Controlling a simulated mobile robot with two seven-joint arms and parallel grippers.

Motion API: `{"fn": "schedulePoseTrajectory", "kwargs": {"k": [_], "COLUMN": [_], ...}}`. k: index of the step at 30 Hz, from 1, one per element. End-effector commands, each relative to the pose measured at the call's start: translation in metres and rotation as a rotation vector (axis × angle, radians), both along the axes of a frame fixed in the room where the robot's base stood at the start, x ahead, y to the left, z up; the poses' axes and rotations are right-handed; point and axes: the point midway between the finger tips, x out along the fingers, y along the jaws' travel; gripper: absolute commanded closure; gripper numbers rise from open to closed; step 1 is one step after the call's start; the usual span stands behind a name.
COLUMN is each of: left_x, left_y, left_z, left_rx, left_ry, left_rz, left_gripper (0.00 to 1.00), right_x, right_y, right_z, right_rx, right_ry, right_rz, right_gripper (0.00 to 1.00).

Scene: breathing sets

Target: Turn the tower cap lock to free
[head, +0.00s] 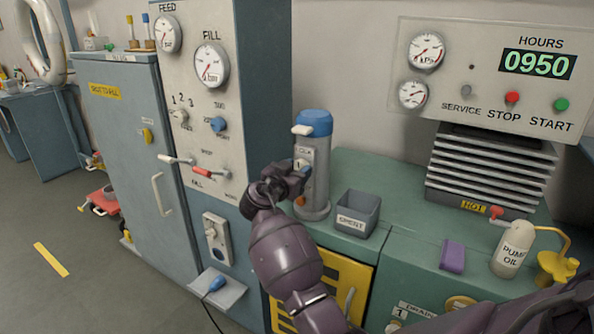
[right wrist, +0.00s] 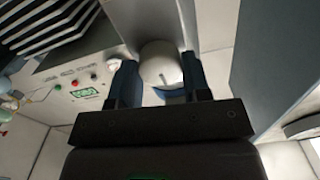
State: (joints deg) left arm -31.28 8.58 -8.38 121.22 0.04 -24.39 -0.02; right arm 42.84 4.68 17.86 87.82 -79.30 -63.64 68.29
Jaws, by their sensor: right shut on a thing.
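The tower (head: 318,180) is a grey upright cylinder with a blue cap (head: 313,122), standing on the green bench at the left end. A plate marked LOCK (head: 304,153) is on its front, with the lock knob just below, mostly hidden by my gripper in the head view. My right gripper (head: 299,177) is at the knob. In the right wrist view the round pale knob (right wrist: 160,65) with a short dark mark sits between the two fingers of my right gripper (right wrist: 157,82), which is shut on it. My left gripper is not in view.
A grey SWEST-like labelled bin (head: 358,213) stands right of the tower. A finned block marked HOT (head: 490,170), a purple block (head: 452,256) and a PUMP OIL bottle (head: 513,249) are further right. A gauge panel (head: 200,110) stands close on the left.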

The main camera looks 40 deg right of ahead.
Motion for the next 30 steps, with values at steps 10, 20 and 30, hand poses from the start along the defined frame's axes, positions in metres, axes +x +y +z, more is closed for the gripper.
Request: {"fn": "schedulePoseTrajectory", "kwargs": {"k": [10,20,30], "left_x": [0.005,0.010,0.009], "left_y": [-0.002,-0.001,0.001], "left_z": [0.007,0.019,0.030], "left_rx": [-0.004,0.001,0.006], "left_ry": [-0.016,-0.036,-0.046], "left_rz": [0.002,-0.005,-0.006], "left_gripper": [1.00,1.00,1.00], "right_x": [0.000,0.000,0.000], "right_y": [0.000,0.000,0.000], "right_z": [0.002,0.003,0.005], "right_rx": [-0.106,-0.225,-0.349], "right_ry": [0.250,0.539,0.837], "right_rz": [0.000,-0.001,-0.001], "right_gripper": [0.80,0.80,0.80]}}
